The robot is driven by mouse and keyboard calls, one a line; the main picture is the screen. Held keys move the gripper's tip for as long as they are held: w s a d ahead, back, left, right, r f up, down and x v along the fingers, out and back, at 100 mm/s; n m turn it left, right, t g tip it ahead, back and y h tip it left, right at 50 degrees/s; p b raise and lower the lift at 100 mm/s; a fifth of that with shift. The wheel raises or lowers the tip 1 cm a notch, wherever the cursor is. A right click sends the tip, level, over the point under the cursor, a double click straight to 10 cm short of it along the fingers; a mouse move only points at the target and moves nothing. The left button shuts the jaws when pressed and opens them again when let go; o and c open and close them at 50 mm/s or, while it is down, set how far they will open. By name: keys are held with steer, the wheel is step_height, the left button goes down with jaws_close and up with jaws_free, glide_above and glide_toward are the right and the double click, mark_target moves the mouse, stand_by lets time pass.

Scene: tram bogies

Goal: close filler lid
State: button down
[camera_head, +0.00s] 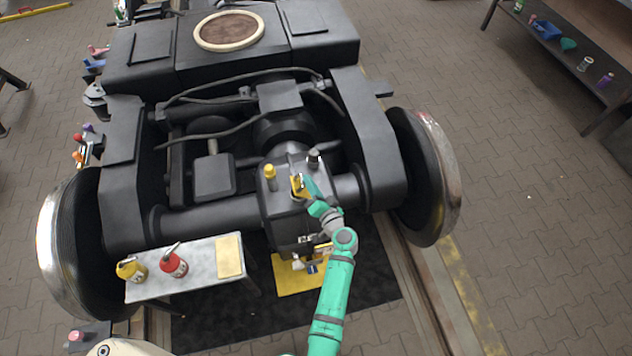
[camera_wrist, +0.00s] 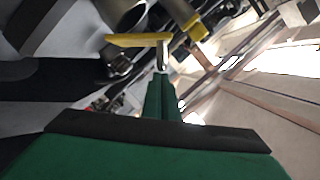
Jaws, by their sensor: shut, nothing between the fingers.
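The yellow filler lid (camera_head: 297,184) is on top of the dark gearbox in the middle of the bogie. It looks raised in the head view. In the wrist view the lid (camera_wrist: 138,40) is seen nearly edge-on, with a pale stem beside my fingertips. A round grey metal neck (camera_wrist: 118,62) shows close by. My gripper (camera_head: 306,186) is at the lid's right side; its green fingers (camera_wrist: 161,78) are together with nothing between them. Whether the fingertips touch the lid or its stem I cannot tell.
A yellow-topped post (camera_head: 270,171) and a dark cap (camera_head: 313,157) stand close to the lid on the gearbox (camera_head: 285,212). A small table (camera_head: 195,282) holds a yellow and a red can at front left. A wheel (camera_head: 425,175) stands at the right.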

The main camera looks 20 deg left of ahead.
mark_target(299, 190)
steer(key=s+a+n, duration=0.1)
steer(key=s+a+f+n+h, duration=0.1)
steer(key=a+n, duration=0.1)
steer(key=shift+s+a+n, duration=0.1)
steer(key=shift+n, duration=0.2)
steer(key=shift+s+a+f+n+t+h, duration=0.2)
steer(key=shift+s+a+f+n+h, duration=0.15)
steer(key=shift+a+f+n, duration=0.25)
steer(key=shift+s+a+f+n+t+h, duration=0.25)
steer(key=shift+s+a+n, duration=0.1)
steer(key=shift+n, duration=0.45)
steer(key=r, duration=0.2)
steer(key=d+r, duration=0.1)
steer(key=r, duration=0.1)
steer(key=shift+w+r, duration=0.1)
steer(key=shift+w, duration=0.05)
steer(key=v, duration=0.9)
steer(key=shift+s, duration=0.25)
steer(key=shift+d, duration=0.15)
